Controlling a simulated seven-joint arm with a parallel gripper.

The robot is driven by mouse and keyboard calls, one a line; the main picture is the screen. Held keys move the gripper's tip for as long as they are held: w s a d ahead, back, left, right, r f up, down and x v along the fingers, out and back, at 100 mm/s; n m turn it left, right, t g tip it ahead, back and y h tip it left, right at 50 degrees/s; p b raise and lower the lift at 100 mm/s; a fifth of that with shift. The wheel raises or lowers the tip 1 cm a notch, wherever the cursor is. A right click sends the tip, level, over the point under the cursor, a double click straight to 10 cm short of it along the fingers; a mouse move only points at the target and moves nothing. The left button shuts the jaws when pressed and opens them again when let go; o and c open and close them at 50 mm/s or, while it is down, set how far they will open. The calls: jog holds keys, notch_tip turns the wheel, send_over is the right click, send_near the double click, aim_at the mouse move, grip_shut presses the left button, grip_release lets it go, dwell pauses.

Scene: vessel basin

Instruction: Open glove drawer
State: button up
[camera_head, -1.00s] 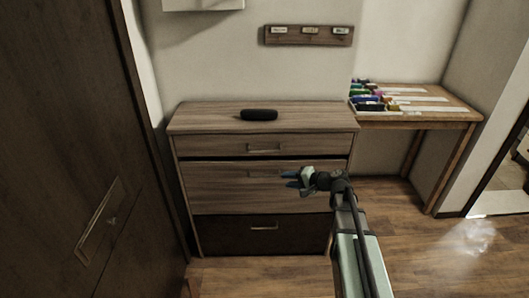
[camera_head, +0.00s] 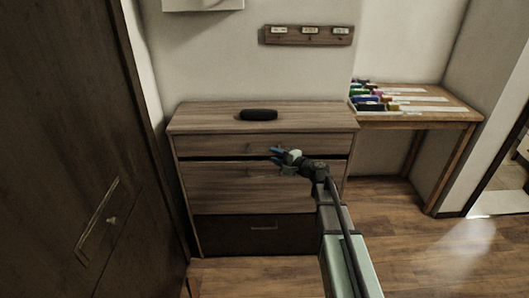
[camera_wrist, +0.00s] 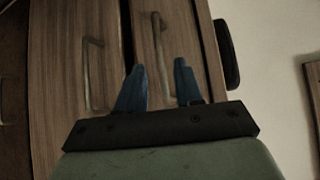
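A wooden chest of three drawers stands against the wall; no drawer label is readable. The top drawer (camera_head: 215,144) and middle drawer (camera_head: 225,190) are light wood, and the bottom drawer (camera_head: 230,235) is dark. All look shut. My gripper (camera_head: 278,156) is in front of the top drawer, hiding its handle in the head view. In the wrist view, the blue fingers of my gripper (camera_wrist: 159,68) are open, with the top drawer's bar handle (camera_wrist: 158,40) showing in the gap between them. I cannot tell whether they touch it. The middle drawer's handle (camera_wrist: 90,70) is to their left.
A black rounded object (camera_head: 259,115) lies on the chest top. A side table (camera_head: 440,118) with colourful items stands at the right. A dark door or cabinet (camera_head: 60,130) with a handle is close on the left. Wooden floor (camera_head: 420,245) is clear at the front right.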

aim_at(264, 151)
jog(key=shift+x, duration=3.2)
grip_shut()
